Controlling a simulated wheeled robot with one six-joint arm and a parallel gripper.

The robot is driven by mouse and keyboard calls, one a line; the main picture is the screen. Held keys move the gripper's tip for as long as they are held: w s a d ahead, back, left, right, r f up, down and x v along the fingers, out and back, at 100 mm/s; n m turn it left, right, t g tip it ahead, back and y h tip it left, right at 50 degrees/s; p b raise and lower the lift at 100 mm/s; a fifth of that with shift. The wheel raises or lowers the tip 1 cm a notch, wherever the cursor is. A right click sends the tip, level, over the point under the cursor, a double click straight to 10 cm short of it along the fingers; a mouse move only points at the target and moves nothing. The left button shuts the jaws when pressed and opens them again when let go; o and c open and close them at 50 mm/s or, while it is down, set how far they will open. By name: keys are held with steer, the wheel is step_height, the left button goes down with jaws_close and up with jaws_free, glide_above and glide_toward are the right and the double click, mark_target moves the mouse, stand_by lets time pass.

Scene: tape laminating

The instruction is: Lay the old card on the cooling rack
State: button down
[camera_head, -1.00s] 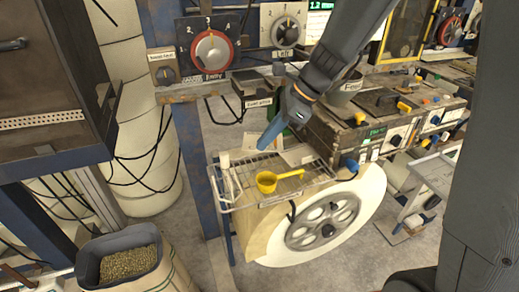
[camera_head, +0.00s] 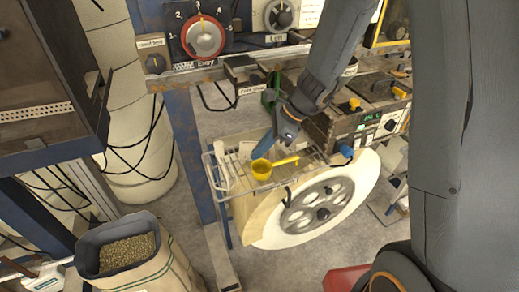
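The wire cooling rack (camera_head: 236,176) is in the middle of the view, above a large pale wheel. My gripper (camera_head: 262,151) reaches down over it from the upper right, its blue fingers close to the yellow scoop. The fingers show almost edge-on, so I cannot tell whether they are open or hold anything. Pale flat pieces show at the rack's left side (camera_head: 221,158) and behind my gripper. I cannot tell whether either is the old card.
The yellow scoop (camera_head: 263,168) lies on the rack, its handle to the right. A sack of beans (camera_head: 125,252) stands at lower left. Dial panels (camera_head: 203,36) are at the back.

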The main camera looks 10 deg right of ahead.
steer(key=shift+f, duration=0.15)
steer(key=c, duration=2.3)
jaws_free()
steer(key=shift+r, duration=0.3)
steer(key=w+b+v, duration=0.1)
steer(key=b+v, duration=0.1)
steer(key=v, duration=0.9)
steer(key=s+d+f+n+h, duration=0.2)
steer(key=s+n, duration=0.4)
steer(key=n, duration=0.3)
steer(key=s+d+f+n+t+h, duration=0.1)
steer(key=s+d+f+n+h, duration=0.2)
steer(key=s+n, duration=0.4)
steer(key=d+n+h, duration=0.1)
steer(key=d+n, duration=0.1)
steer(key=n, duration=0.1)
steer(key=shift+h, duration=0.3)
